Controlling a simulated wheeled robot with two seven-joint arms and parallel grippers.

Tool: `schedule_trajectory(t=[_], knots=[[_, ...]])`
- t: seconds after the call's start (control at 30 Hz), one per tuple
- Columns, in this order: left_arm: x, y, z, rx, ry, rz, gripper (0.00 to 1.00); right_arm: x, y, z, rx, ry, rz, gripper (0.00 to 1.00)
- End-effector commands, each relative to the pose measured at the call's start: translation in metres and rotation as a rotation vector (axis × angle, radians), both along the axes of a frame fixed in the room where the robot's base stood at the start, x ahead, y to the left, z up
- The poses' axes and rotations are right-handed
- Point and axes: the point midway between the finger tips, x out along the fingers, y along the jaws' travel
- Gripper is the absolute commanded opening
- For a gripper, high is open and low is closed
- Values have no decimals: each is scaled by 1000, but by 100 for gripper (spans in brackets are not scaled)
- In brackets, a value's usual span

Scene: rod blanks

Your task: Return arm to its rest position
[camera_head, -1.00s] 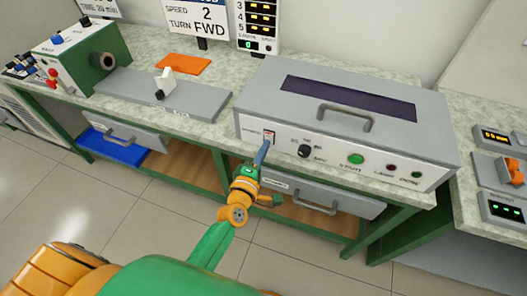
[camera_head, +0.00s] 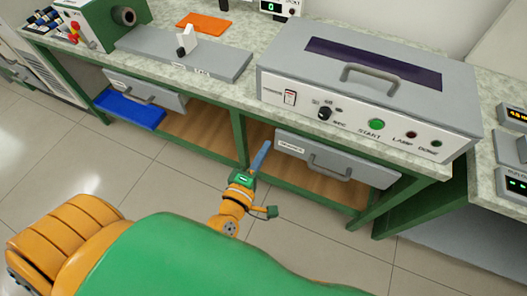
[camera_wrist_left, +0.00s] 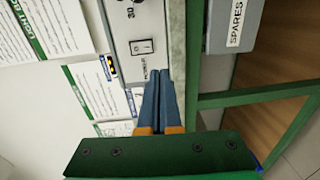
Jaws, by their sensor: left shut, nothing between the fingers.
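My left gripper (camera_head: 262,158) is in front of the bench in the head view, below the worktop edge and left of a grey drawer. Its blue fingers are shut together with nothing between them. In the left wrist view the shut fingers (camera_wrist_left: 161,95) point toward the grey machine's front panel and its rocker switch (camera_wrist_left: 142,46), apart from it as far as I can tell. My left arm's green and orange links fill the bottom of the head view. My right gripper is not in view.
The grey machine (camera_head: 365,85) with a top handle, knob and green START button (camera_head: 376,123) stands on the bench. The drawer (camera_head: 335,160) under it juts near my gripper. A blue tray (camera_head: 130,110) sits at lower left. The floor in front is clear.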

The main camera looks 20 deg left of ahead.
Motion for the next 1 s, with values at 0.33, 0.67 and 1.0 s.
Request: schedule_trajectory(t=[0.33,0.67,1.0], knots=[[-2,0,0,0,0,0,0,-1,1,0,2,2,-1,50],[-31,-15,-107,390,261,-189,0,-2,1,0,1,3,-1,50],[-246,36,-317,1269,880,-1092,0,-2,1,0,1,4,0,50]])
